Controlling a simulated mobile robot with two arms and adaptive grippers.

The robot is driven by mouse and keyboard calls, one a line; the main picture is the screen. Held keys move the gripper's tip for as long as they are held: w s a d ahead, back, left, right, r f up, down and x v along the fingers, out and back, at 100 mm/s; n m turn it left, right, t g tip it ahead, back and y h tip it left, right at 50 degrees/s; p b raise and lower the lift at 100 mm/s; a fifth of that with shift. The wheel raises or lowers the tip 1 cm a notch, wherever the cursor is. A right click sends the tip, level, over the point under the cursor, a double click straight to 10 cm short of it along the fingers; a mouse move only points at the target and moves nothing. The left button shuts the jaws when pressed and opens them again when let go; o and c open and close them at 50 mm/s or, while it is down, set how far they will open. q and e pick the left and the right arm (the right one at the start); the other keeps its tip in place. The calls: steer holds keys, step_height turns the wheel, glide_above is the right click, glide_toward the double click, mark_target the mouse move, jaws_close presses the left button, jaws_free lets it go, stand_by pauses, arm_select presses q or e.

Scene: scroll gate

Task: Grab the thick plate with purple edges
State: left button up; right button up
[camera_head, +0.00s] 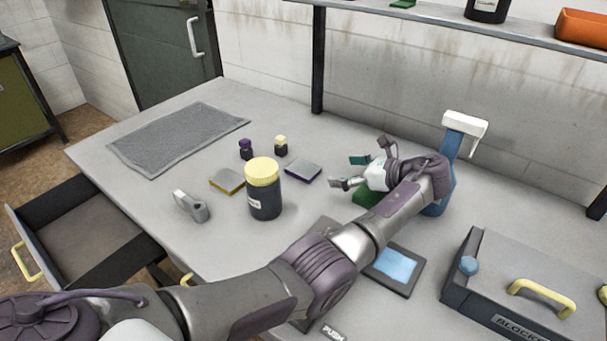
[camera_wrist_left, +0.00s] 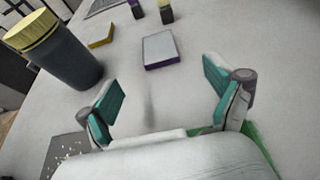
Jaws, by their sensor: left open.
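The thick plate with purple edges (camera_head: 303,172) lies flat on the table, grey on top, right of the yellow-lidded jar. It also shows in the left wrist view (camera_wrist_left: 161,50), ahead of the fingers and roughly between them. My left gripper (camera_head: 350,171) is open and empty, to the right of the plate and apart from it. Its two teal-padded fingers show in the left wrist view (camera_wrist_left: 163,95), pointing toward the plate. My right gripper is not in view.
A dark jar with a yellow lid (camera_head: 264,190) stands left of the plate, near a yellow-edged plate (camera_head: 227,181). Two small bottles, purple-capped (camera_head: 245,149) and cream-capped (camera_head: 281,146), stand behind. A green item (camera_head: 367,196) lies under my left gripper. A grey mat (camera_head: 180,136) lies far left.

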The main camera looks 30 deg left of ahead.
arm_select(q)
glide_toward(305, 169)
steer(key=x, duration=0.2)
steer(key=shift+w+a, duration=0.1)
steer(key=shift+a, duration=0.3)
steer(key=shift+f+p+x, duration=0.15)
steer(key=shift+p+x, duration=0.05)
steer(key=shift+x, duration=1.2)
steer(key=shift+f+p+x, duration=0.1)
steer(key=shift+p+x, duration=0.05)
steer(key=shift+x, duration=1.25)
steer(key=shift+d, duration=0.15)
steer(key=shift+c, duration=0.2)
steer(key=c, duration=1.6)
steer(key=shift+r, duration=0.15)
jaws_close()
